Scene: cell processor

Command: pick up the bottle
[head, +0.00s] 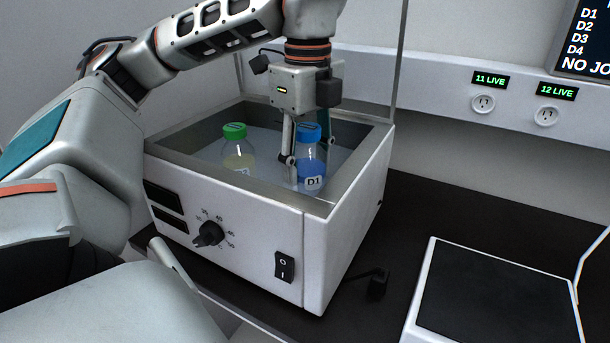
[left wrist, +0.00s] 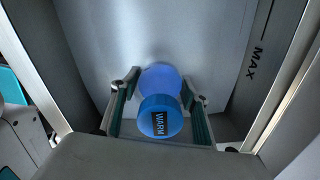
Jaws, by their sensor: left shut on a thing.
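A bottle with a blue cap and blue contents, labelled D1 (head: 313,170), stands in the open water bath (head: 280,287). In the left wrist view its blue cap (left wrist: 160,118) bears a dark label reading WARM. My left gripper (head: 306,158) reaches down into the bath and is shut on this bottle, with one finger on each side of it. A second bottle with a green cap and pale yellow contents (head: 237,150) stands in the bath to the left. Its label is too small to read. My right gripper is not in view.
The bath's raised metal rim (head: 215,187) surrounds the bottles. A dial (head: 208,234) and a power switch (head: 285,267) are on its front. A flat dark-topped device (head: 497,297) lies at the right.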

